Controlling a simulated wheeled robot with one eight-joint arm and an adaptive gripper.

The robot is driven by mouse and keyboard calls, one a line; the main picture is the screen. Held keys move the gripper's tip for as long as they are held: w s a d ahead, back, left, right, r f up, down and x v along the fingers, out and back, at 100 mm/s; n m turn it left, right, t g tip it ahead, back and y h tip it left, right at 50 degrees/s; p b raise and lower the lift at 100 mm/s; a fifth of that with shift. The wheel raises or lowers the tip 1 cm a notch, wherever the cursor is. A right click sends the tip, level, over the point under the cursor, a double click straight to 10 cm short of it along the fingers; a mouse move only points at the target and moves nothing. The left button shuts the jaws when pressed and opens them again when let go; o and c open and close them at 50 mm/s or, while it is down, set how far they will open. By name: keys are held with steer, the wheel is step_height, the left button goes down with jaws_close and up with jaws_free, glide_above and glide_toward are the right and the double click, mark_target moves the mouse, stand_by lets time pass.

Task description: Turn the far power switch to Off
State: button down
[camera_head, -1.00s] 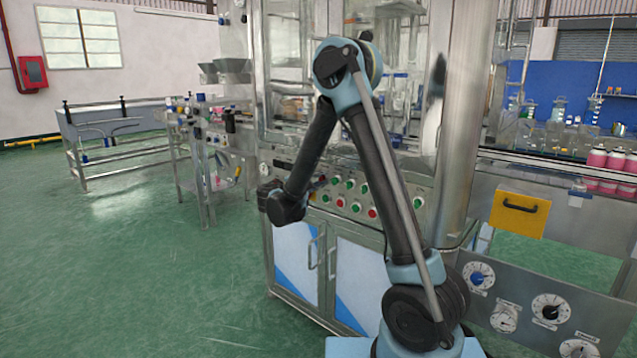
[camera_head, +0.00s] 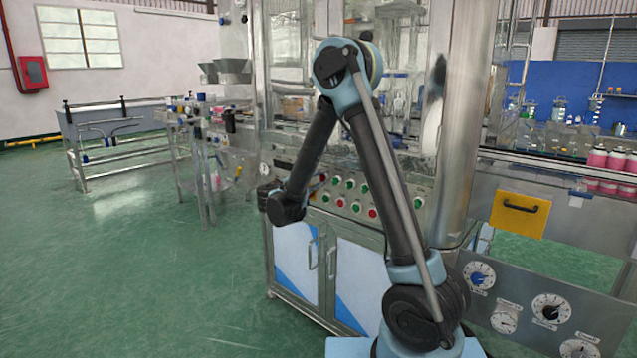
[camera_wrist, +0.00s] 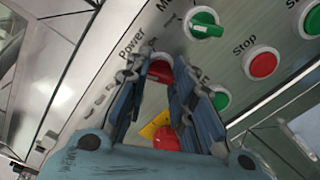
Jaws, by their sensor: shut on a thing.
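My gripper (camera_wrist: 160,78) is at the machine's control panel, with its two fingers closed around the red power switch (camera_wrist: 160,71) under the label "Power". The fingers hide the switch's sides, and I cannot tell which way its handle points. A red round button (camera_wrist: 166,139) on a yellow plate (camera_wrist: 154,124) shows between the finger bases. In the head view the panel (camera_head: 385,195) is partly behind my arm, and the gripper is too small and covered to make out clearly.
Green and red buttons stand close to the right of the fingers, with a green selector (camera_wrist: 205,24) above and a red Stop button (camera_wrist: 263,63) farther right. Open green floor lies left.

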steer(key=shift+f+n, duration=0.15)
steer(key=shift+n, duration=0.25)
stand_by(0.9)
steer(key=c, duration=1.4)
jaws_free()
steer(key=shift+o, duration=0.2)
steer(key=v, duration=1.2)
